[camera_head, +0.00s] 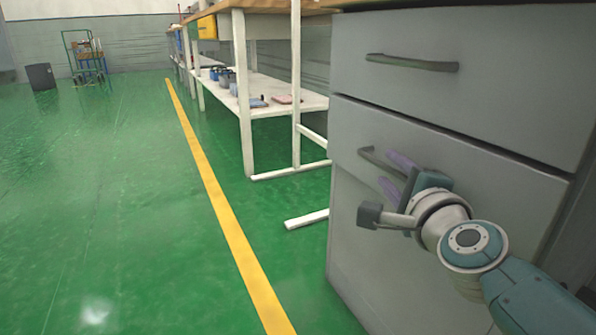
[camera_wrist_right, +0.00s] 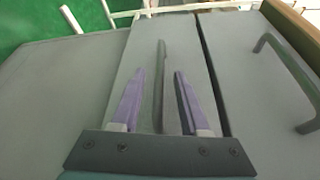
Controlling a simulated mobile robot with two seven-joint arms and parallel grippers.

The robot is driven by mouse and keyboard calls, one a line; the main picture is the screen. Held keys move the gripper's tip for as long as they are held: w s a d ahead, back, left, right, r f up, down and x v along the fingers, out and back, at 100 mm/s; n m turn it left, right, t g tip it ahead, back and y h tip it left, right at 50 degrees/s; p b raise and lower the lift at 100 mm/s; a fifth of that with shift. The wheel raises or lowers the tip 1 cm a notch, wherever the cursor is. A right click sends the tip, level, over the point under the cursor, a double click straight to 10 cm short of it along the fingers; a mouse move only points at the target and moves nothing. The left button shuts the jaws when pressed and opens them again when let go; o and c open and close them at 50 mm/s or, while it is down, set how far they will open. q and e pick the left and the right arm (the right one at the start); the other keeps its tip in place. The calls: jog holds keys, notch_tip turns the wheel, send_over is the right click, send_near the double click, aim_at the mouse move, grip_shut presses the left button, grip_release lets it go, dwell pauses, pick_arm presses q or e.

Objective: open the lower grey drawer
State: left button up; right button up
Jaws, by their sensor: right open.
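The lower grey drawer (camera_head: 480,180) is in the right half of the head view, under an upper drawer, and its front looks flush with the cabinet. Its dark bar handle (camera_head: 368,157) is partly hidden by my right gripper (camera_head: 393,173). The right gripper's purple fingers are open and point at the drawer front. In the right wrist view, the handle (camera_wrist_right: 160,70) stands between the two fingers of the right gripper (camera_wrist_right: 159,74), with a gap visible on each side. My left gripper is not in view.
The upper drawer (camera_head: 470,90) has its own handle (camera_head: 412,63). A white-legged workbench (camera_head: 275,103) with items on its shelf stands beyond the cabinet. Green floor with a yellow line (camera_head: 222,205) is clear on the left. A cart (camera_head: 85,58) and a dark bin (camera_head: 41,77) are far off.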

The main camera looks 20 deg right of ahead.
jog(key=shift+b+x, duration=0.3)
jog(key=shift+x, duration=0.75)
grip_shut()
dwell(0.7)
